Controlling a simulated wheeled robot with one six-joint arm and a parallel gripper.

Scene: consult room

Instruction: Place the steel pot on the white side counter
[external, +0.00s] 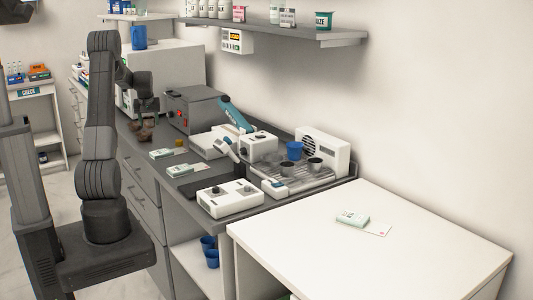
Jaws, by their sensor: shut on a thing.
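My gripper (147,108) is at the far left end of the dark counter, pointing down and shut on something. Small brownish shapes (145,134) show just under the fingers; I cannot tell whether they are what it holds. No large pot shows clearly. Two small dark metallic cups, one at the right (315,164) and one at the left (287,169), stand on the grilled tray of a white machine, well apart from my gripper. The white side counter (330,255) is at the front right, far from my gripper.
The white counter holds a small pale box (352,219) on a card; the rest of its top is clear. The dark counter is crowded with a grey box unit (204,107), white devices (230,198) and a blue cup (295,150). A shelf (290,32) overhangs it.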

